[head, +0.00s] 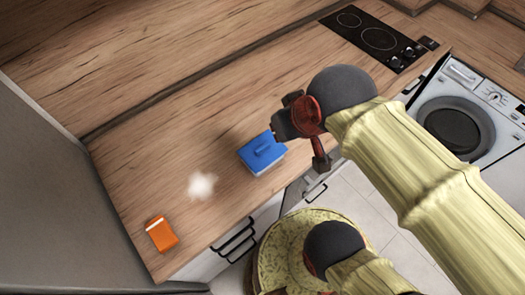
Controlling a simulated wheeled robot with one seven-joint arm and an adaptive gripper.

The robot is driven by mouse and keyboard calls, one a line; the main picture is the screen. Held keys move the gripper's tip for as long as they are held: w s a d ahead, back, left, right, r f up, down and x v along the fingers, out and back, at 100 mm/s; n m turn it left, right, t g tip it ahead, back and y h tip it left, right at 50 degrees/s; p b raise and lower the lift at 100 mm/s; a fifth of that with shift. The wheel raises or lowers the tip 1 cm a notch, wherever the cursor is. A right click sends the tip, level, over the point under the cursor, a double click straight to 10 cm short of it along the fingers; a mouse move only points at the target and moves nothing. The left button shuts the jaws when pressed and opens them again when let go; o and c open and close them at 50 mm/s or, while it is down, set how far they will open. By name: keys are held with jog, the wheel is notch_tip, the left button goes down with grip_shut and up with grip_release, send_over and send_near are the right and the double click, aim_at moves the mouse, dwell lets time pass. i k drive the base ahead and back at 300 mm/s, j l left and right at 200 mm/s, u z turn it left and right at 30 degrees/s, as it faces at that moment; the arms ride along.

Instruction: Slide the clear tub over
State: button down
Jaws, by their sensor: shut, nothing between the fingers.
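The clear tub (264,153) stands upright on the wooden counter near its front edge, with a blue lid on top and pale, see-through-looking sides below. My gripper (279,129) is shut and empty, just beyond the tub's upper right corner in the head view. Its dark tip looks very close to the lid's edge; I cannot tell whether it touches. My arm comes in from the right and hides the counter there.
A fuzzy white thing (201,185) and an orange box (161,234) are on the counter to the left. A black hob (378,38) is at upper right, and a washing machine (455,122) is at right. Counter behind the tub is clear.

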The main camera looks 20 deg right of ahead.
aim_at(259, 174)
jog(key=k+j+z, duration=0.7)
jog(key=k, duration=0.2)
